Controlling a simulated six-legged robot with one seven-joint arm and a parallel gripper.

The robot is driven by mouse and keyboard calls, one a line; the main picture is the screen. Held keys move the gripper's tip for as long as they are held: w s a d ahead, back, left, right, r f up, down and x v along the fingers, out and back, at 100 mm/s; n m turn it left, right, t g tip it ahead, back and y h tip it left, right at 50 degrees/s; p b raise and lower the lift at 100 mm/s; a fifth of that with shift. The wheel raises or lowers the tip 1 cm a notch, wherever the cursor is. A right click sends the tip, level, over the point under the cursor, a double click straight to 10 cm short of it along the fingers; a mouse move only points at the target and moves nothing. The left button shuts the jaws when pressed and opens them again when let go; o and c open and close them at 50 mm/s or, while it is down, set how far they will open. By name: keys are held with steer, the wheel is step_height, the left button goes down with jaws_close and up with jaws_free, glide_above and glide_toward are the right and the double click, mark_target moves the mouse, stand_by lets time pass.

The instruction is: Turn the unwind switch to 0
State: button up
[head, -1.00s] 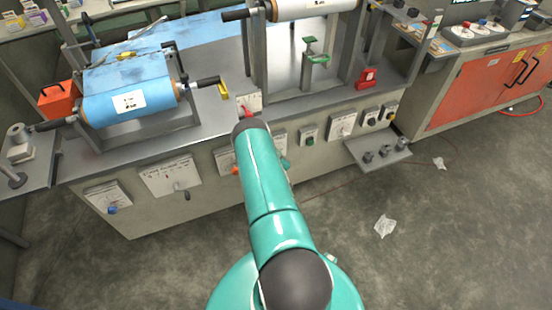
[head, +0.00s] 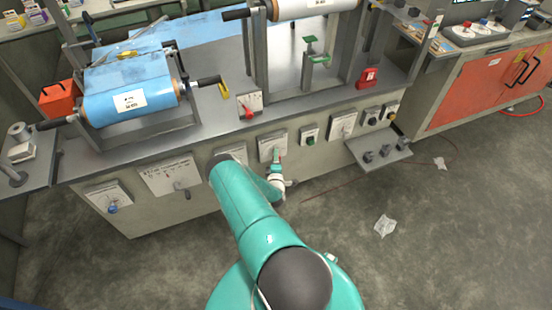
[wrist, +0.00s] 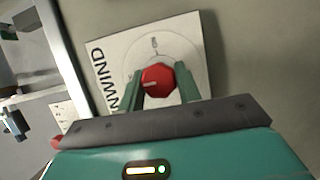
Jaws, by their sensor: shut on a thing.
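The unwind switch is a round red knob (wrist: 157,78) on a white plate (wrist: 112,47) in the wrist view. A pale line on the knob points left in the picture, and a small mark sits on the plate above the knob. My gripper (wrist: 160,86) is shut on the knob, one green finger on each side. In the head view my gripper (head: 277,166) is at a white plate (head: 270,145) on the bench front, and the knob is mostly hidden there.
Other switch plates line the bench front, including one with a blue knob (head: 112,209) and one with a green knob (head: 310,141). A red-handled switch (head: 248,110) stands on the bench edge. A grey shelf (head: 380,152) juts out at right.

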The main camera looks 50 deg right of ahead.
steer(key=shift+s, duration=0.15)
stand_by(0.3)
steer(key=o, duration=1)
steer(key=shift+c, duration=0.2)
steer(key=v, duration=1.3)
steer(key=shift+s+a, duration=0.15)
steer(key=shift+a, duration=0.15)
